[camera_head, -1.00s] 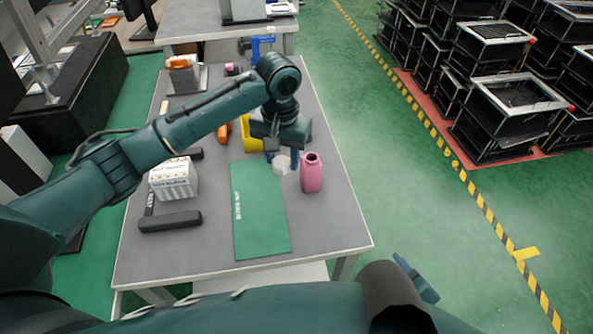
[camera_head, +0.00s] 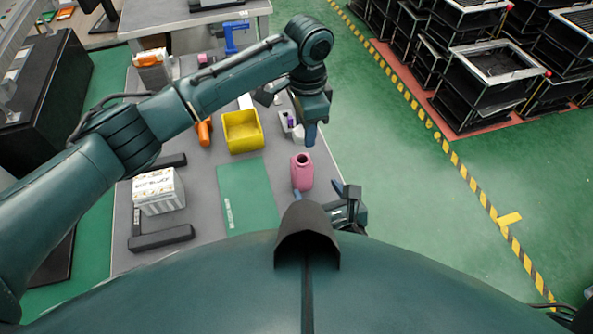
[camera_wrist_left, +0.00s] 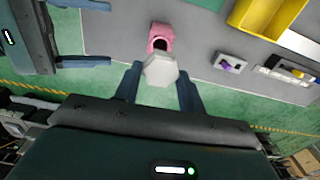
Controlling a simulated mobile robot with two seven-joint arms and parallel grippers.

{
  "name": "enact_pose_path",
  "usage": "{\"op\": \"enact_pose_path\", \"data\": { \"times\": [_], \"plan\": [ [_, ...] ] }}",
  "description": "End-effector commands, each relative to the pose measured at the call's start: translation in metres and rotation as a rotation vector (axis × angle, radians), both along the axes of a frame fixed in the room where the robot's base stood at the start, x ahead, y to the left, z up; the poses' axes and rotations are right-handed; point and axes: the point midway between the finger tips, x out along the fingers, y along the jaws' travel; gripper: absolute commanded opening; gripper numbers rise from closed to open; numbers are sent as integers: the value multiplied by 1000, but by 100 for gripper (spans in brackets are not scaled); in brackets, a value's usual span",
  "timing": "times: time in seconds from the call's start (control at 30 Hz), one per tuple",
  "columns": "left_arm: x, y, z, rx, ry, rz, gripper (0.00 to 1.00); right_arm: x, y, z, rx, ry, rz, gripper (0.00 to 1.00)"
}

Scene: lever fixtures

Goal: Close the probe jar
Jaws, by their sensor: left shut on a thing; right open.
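The probe jar (camera_head: 302,172) is pink, upright and uncapped, near the table's right edge. Its open mouth shows in the left wrist view (camera_wrist_left: 160,40). My left gripper (camera_head: 304,136) is shut on a white hexagonal lid (camera_wrist_left: 161,70), just beyond the jar in the head view; the lid is partly hidden there by the gripper. In the left wrist view the lid sits between the two fingers (camera_wrist_left: 158,88) and overlaps the jar's near rim in the picture. My right gripper (camera_head: 336,203) is open and empty, right of the jar, its fingers pointing towards it.
A green mat (camera_head: 247,195) lies left of the jar. A yellow bin (camera_head: 242,131), a small grey holder with a purple piece (camera_wrist_left: 230,63) and an orange object (camera_head: 204,132) stand farther back. A white box (camera_head: 158,191) is at the left.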

Motion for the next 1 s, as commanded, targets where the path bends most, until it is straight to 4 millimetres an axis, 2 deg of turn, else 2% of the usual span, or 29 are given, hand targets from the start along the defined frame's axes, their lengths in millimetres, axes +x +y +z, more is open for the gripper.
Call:
{"op": "enact_pose_path", "data": {
  "times": [0.37, 0.47, 0.8, 1.0],
  "plan": [
    [0, 1, 0, 0, 0, 3, 19, 7, 2, -3, 4, 2, -2, 66],
    [0, 1, 0, 0, 0, 3, 19, 18, 7, -7, 5, 1, -3, 66],
    [0, 1, 0, 0, 0, 4, 19, 75, 27, -32, 6, 2, -4, 66],
    [0, 1, 0, 0, 0, 4, 19, 96, 35, -42, 7, 3, -3, 66]
  ]
}}
